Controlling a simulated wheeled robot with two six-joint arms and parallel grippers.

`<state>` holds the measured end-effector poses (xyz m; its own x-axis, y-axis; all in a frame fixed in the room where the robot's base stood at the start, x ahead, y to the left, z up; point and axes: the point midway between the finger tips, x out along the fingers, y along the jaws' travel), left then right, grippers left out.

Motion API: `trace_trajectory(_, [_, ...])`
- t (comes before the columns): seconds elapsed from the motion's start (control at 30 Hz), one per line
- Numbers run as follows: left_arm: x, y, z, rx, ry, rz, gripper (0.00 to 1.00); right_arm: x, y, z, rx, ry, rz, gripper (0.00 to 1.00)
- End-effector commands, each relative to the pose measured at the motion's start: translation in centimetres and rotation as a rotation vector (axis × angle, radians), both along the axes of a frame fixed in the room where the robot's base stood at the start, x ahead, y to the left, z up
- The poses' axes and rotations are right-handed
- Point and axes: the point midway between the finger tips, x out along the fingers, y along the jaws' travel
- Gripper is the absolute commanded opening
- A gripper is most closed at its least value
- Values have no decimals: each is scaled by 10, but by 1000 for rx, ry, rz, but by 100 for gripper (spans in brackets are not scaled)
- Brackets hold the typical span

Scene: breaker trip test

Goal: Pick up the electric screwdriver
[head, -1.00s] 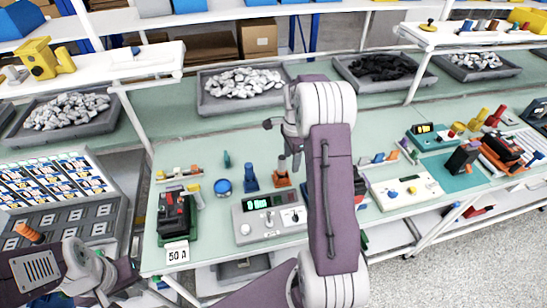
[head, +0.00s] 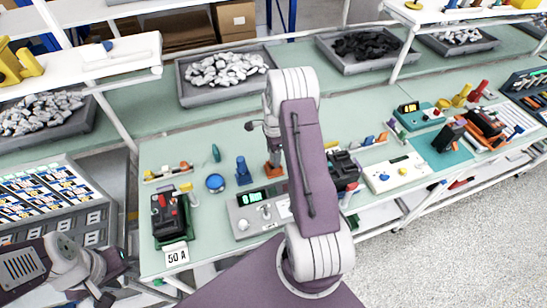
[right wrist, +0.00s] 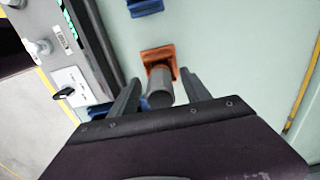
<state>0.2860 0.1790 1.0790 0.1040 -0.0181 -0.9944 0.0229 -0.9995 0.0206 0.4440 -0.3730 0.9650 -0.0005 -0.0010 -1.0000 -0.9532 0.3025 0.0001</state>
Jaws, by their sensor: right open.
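A dark grey cylinder with an orange-brown collar (right wrist: 160,85) stands at an orange base (right wrist: 157,54) in the right wrist view; it looks like the electric screwdriver, though I cannot be sure. In the head view the orange base (head: 273,171) is on the green bench, right of a blue one. My right gripper (right wrist: 160,82) is open, with its fingers on either side of the cylinder and apart from it. In the head view my right gripper (head: 272,145) is above the base, partly hiding the cylinder. My left gripper (head: 105,288) is low at the left; its jaws are unclear.
A blue stand (head: 243,172) is close to the left of the orange base. A grey meter box (head: 262,209) is just in front. A black breaker (head: 168,217) with a "50 A" label (head: 177,255) is at the left. A white box (head: 396,172) stands right.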

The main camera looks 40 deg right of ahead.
Motion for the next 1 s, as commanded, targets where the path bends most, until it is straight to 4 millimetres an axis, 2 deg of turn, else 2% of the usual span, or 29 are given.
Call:
trace_trajectory(0.1, [0,0,2,0,0,0,35,0,0,-10,0,0,0,56])
trace_trajectory(0.3, [0,0,2,0,1,0,35,0,0,-11,0,-1,0,56])
trace_trajectory(0.5, [0,0,2,0,1,0,35,0,0,-11,0,-1,0,0])
trace_trajectory(0.8, [0,0,1,0,1,0,35,1,-1,-7,-2,-4,0,0])
trace_trajectory(0.87, [0,0,-2,0,1,0,35,1,-1,0,-2,-4,0,0])
trace_trajectory(1.0, [0,0,-9,0,1,0,35,2,-1,33,-4,-8,0,0])
